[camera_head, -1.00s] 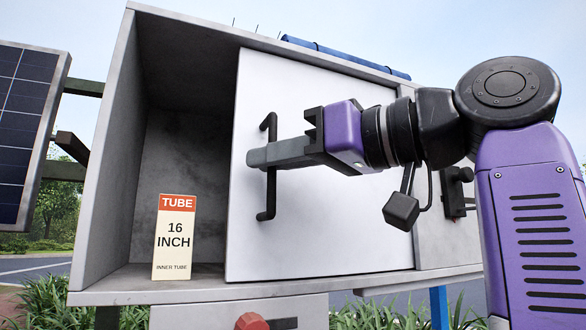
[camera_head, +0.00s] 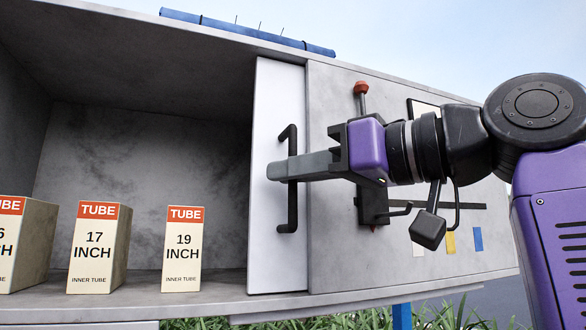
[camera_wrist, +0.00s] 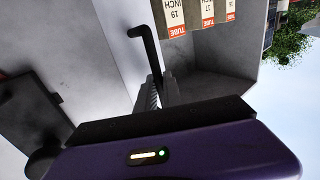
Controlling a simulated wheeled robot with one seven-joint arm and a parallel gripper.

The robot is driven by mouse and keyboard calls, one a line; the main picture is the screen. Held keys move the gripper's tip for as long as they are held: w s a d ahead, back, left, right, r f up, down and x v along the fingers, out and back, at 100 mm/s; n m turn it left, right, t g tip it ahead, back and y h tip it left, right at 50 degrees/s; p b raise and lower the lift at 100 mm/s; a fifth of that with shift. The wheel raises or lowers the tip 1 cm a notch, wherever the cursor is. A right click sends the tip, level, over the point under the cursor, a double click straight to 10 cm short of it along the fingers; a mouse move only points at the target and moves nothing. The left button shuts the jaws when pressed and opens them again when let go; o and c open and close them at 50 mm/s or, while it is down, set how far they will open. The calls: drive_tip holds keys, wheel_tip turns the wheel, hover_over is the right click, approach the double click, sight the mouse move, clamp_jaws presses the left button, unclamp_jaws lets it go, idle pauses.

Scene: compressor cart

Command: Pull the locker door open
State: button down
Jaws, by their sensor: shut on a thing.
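The white locker door (camera_head: 276,100) is a sliding panel, and only a narrow strip of it shows beside the grey right-hand panel. Its black vertical bar handle (camera_head: 292,212) stands out from the strip. My gripper (camera_head: 272,170) is shut on the handle near its middle. In the wrist view the handle (camera_wrist: 147,45) runs down between the fingers of my gripper (camera_wrist: 160,90). The locker (camera_head: 120,150) is wide open to the left of the door. The rest of the door is hidden behind the grey panel.
Inner tube boxes marked 17 INCH (camera_head: 97,250) and 19 INCH (camera_head: 184,250) stand on the locker floor, with another box (camera_head: 22,245) at the left edge. A red-topped lever (camera_head: 361,92) and a black bracket (camera_head: 372,205) sit on the grey panel (camera_head: 325,120) behind my arm.

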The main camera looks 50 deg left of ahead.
drive_tip(key=shift+w+d, duration=0.1)
drive_tip(key=shift+w, duration=0.05)
drive_tip(key=c, duration=1.5)
unclamp_jaws()
drive_tip(key=w+d+b, duration=0.1)
drive_tip(key=d+b, duration=0.1)
drive_tip(key=d, duration=0.5)
drive_tip(key=shift+w+d, duration=0.2)
drive_tip(key=shift+d, duration=0.1)
drive_tip(key=shift+w+d, duration=0.1)
